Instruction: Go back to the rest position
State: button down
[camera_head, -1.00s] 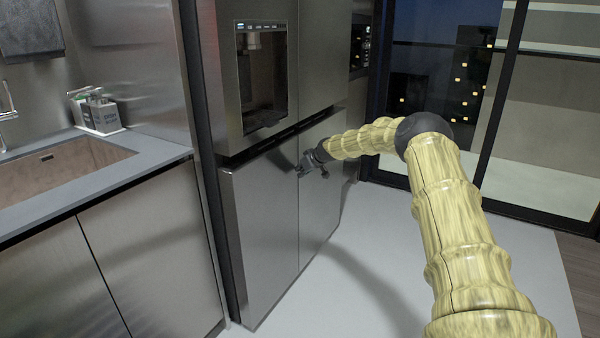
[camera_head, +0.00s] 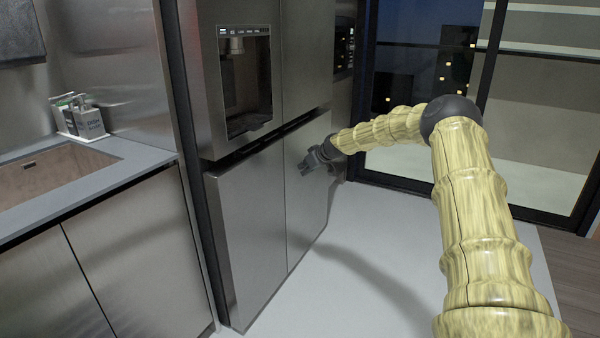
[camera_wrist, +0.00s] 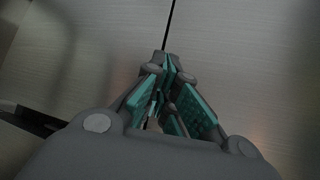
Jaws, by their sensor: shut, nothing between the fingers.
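My gripper (camera_head: 308,163) is in front of the lower right door of the steel fridge (camera_head: 245,225), near the seam between the two lower doors. In the wrist view its teal-padded fingers (camera_wrist: 168,75) come together at the tips, with nothing between them. The brushed fridge front (camera_wrist: 240,50) and a dark vertical seam lie beyond the fingertips. I cannot tell the exact gap between the fingertips and the door. The lower doors look closed.
A counter with a sink (camera_head: 50,175) and a small caddy (camera_head: 80,118) stands at the left. A dark-framed glass door (camera_head: 420,90) is behind my arm at the right. The pale floor mat (camera_head: 350,270) is clear.

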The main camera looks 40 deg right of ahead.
jog(key=shift+s+d+r, duration=0.35)
jog(key=shift+s+r, duration=0.3)
jog(key=shift+s, duration=0.05)
jog(key=shift+s+d+r, duration=0.3)
jog(key=shift+s+r, duration=0.3)
jog(key=shift+s, duration=0.05)
jog(key=s+a+f+g, duration=0.1)
jog(key=s+a+f, duration=0.3)
jog(key=a+f, duration=0.8)
jog(key=s+a+f+g, duration=0.2)
jog(key=s+a+f, duration=0.1)
jog(key=a+f, duration=0.8)
jog(key=s+a+f+g, duration=0.2)
jog(key=s+a+f, duration=0.5)
jog(key=s+a, duration=0.4)
jog(key=s+a+f+g, duration=0.1)
jog(key=s+a+f, duration=0.65)
jog(key=s, duration=0.65)
jog(key=s+a+m+g, duration=0.1)
jog(key=s+a+g, duration=0.15)
jog(key=s, duration=1.45)
jog(key=s+a+g, duration=0.1)
jog(key=s+a, duration=0.2)
jog(key=s, duration=1.3)
notch_tip(320, 180, up, 19)
jog(key=p, duration=2)
jog(key=shift+w+h, duration=0.2)
jog(key=shift+h, duration=0.2)
